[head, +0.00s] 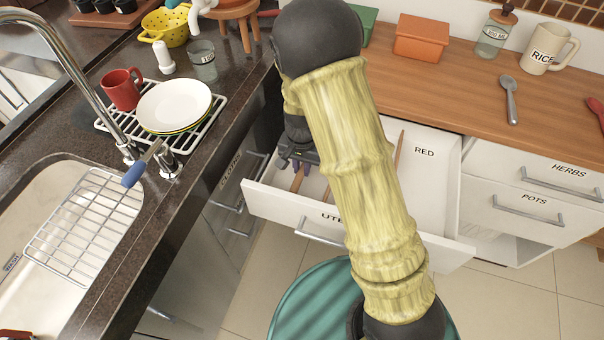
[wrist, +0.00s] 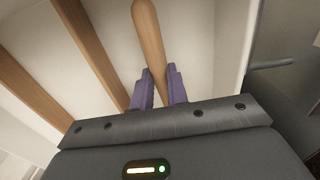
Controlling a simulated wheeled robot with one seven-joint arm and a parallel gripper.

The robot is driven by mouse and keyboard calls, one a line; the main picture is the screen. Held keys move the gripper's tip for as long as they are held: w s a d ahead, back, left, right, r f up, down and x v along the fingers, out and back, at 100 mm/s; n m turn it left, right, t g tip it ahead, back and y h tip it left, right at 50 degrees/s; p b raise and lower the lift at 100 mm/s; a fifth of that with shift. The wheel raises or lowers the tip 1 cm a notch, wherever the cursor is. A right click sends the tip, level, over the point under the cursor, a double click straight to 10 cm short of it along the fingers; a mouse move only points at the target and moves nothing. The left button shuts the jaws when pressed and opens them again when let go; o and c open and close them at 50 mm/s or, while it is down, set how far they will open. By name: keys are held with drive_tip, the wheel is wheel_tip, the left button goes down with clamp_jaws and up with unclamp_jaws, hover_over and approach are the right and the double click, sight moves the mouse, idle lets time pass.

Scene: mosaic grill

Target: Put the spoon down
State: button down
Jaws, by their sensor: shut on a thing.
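My gripper (head: 298,160) is over the left part of the open white drawer (head: 330,222), partly hidden by my arm in the head view. In the wrist view its purple fingers (wrist: 161,90) are shut on a round wooden handle (wrist: 150,38), which I take to be the spoon's. The handle's rounded end points away from the gripper; the bowl is not visible. Whether the held handle touches the drawer floor, I cannot tell.
A grey metal spoon (head: 510,98) lies on the wooden counter (head: 455,85). The dark sink counter with a dish rack (head: 205,128) and white plate (head: 174,104) stands to the left.

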sight(302, 169)
drive_tip(key=shift+f+b, duration=0.3)
drive_tip(key=shift+f, duration=1.6)
drive_tip(key=shift+f, duration=0.1)
drive_tip(key=c, duration=1.4)
unclamp_jaws()
wheel_tip(302, 169, up, 12)
drive_tip(key=shift+p, duration=1.05)
drive_tip(key=shift+w, duration=0.1)
drive_tip(key=shift+s, duration=0.2)
drive_tip(key=shift+w, duration=0.1)
